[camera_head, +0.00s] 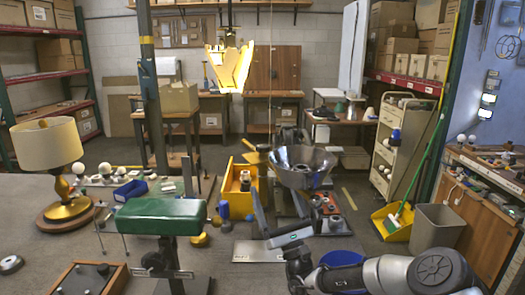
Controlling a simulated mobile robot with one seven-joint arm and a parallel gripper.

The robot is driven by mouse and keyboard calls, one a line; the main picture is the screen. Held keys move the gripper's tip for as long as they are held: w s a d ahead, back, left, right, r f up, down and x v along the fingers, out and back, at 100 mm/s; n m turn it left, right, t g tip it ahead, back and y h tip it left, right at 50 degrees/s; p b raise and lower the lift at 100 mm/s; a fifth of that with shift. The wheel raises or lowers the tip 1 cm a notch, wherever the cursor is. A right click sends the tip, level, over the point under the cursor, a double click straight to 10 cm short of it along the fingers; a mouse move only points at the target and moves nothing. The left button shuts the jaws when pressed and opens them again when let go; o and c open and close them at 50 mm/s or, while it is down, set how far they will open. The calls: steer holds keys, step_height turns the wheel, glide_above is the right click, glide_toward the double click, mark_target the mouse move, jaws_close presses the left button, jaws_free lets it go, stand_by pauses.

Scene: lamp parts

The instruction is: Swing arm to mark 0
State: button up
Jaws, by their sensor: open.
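My gripper (280,205) is open, its two long grey fingers pointing away from me over the bench, with nothing visible between them. A shiny metal cone-shaped lampshade (302,168) stands just beyond and to the right of the fingertips; I cannot tell whether they touch it. A red-brown base with small fittings (328,208) sits beside the right finger, partly hidden. I cannot make out a swing arm or a mark 0 for certain at this size.
A green padded block on a stand (160,217) is at front left. A cream-shaded lamp (50,155) stands far left. A yellow bin (240,187) is left of the fingers. A blue dish (342,258) lies beside my arm. A lamp with yellow petals (230,68) hangs above.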

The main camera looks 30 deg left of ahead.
mark_target(262, 160)
steer(key=x, duration=1.2)
steer(key=shift+r, duration=0.15)
